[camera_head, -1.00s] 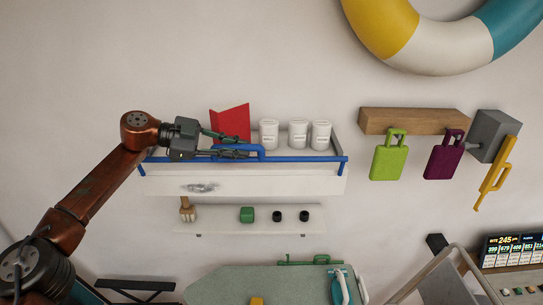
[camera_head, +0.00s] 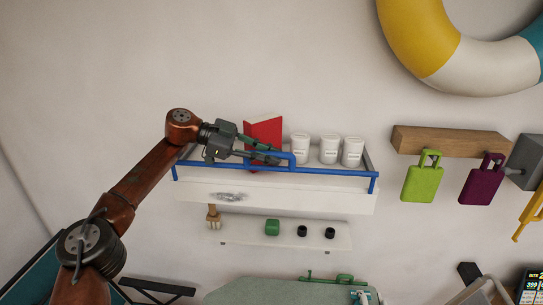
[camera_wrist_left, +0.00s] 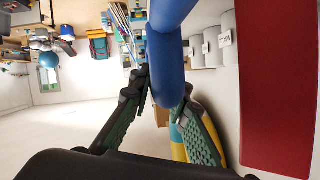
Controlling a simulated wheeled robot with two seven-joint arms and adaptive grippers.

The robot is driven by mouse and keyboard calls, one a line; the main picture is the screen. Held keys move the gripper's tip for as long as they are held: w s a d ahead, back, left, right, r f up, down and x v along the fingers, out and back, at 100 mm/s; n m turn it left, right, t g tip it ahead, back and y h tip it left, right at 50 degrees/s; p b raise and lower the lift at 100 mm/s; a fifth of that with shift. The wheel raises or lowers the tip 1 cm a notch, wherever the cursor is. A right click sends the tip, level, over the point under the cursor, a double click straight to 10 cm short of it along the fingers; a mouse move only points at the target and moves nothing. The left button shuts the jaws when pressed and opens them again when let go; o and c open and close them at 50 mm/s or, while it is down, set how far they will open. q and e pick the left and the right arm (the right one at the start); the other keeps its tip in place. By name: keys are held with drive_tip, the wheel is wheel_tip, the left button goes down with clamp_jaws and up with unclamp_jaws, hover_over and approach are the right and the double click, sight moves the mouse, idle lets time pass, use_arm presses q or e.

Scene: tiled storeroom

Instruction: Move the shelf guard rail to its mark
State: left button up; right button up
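The shelf guard rail (camera_head: 330,171) is a blue bar with a raised handle, along the front of the white shelf (camera_head: 290,198). My left gripper (camera_head: 278,156) is at the handle from the left, one finger above its bar and one below. In the left wrist view the blue handle (camera_wrist_left: 170,65) lies between the green-padded fingertips (camera_wrist_left: 163,95), very close to both. I cannot tell whether the fingers press on it. The gripper hides part of the handle. I cannot make out the mark. My right gripper is not in view.
A red folder-like object (camera_head: 264,131) and three white canisters (camera_head: 327,149) stand on the shelf behind the rail. A lower shelf (camera_head: 315,235) holds small items. Green (camera_head: 422,183) and purple (camera_head: 481,184) tags hang at the right.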

use_arm(q)
drive_tip(key=o, duration=0.5)
drive_tip(key=shift+w+r, duration=0.1)
drive_tip(key=shift+c, duration=0.2)
drive_tip(key=v, duration=1.2)
